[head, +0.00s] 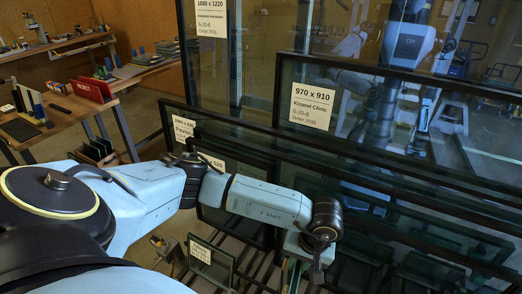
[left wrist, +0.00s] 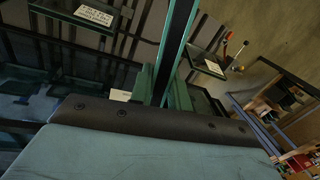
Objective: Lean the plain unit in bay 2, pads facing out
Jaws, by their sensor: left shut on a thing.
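My left arm reaches across the head view, its wrist bent down at the right end. The left gripper (head: 292,272) is low among the glass units, its fingertips partly hidden by the wrist. In the left wrist view its green fingers (left wrist: 162,90) are shut on the edge of a dark-framed glass unit (left wrist: 178,45). I cannot tell whether this is the plain unit. Bay numbers and pads cannot be made out. My right gripper is not seen.
A small labelled pane (head: 222,270) stands left of the gripper, close to the arm. A wooden workbench (head: 60,120) with a red reject sign (head: 90,91) is at the back left. The leaning glass fills the right side and reflects my body. Some bare floor shows at lower left.

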